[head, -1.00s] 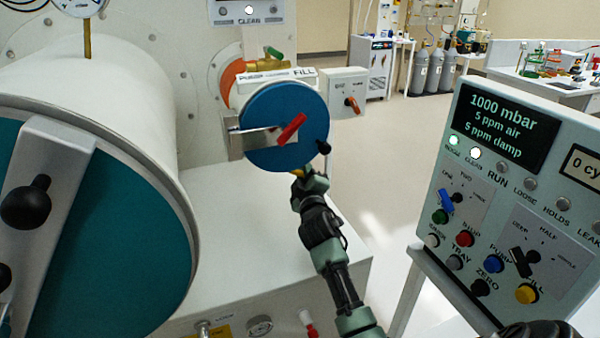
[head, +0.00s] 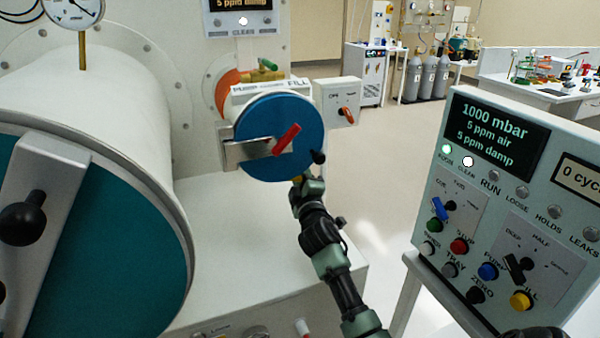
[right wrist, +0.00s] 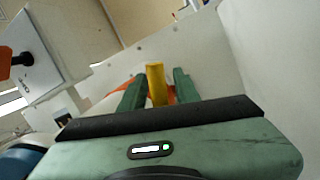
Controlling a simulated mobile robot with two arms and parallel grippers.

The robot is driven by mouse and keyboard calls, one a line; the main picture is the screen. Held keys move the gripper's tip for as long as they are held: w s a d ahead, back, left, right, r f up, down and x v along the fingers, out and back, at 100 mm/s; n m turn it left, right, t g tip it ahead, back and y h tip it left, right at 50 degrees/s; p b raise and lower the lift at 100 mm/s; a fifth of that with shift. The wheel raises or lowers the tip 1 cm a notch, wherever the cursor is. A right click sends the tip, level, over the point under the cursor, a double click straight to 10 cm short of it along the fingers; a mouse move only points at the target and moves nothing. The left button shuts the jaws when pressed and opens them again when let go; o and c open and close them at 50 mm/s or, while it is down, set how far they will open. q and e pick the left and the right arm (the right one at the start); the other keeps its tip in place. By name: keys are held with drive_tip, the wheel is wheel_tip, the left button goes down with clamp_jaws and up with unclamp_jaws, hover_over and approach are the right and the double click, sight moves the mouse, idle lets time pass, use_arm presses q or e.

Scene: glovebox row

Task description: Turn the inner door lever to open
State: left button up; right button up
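A small grey box (head: 326,101) with a partly legible label that seems to start "OPE" carries an orange lever (head: 347,114), right of the blue round door. The box also shows at the left of the right wrist view (right wrist: 45,65), with its orange lever (right wrist: 8,58) and dark knob. My right gripper (right wrist: 158,88) has its green fingers apart. A yellow post (right wrist: 156,82) stands between them, with a gap beside the right finger; I cannot tell if it is touched. My left gripper is not in view.
The blue round door (head: 295,112) has a red handle (head: 286,139) and black knob. A large teal-ended cylinder (head: 130,110) fills the left. A control panel (head: 500,215) reading 1000 mbar stands at right. A brass valve (head: 262,73) sits above the blue door.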

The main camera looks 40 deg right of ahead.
drive_tip(key=shift+s, duration=0.1)
drive_tip(key=v, duration=0.7)
drive_tip(key=shift+s+a+b, duration=0.25)
drive_tip(key=shift+s+b, duration=0.05)
drive_tip(key=shift+b, duration=0.1)
drive_tip(key=shift+f, duration=0.15)
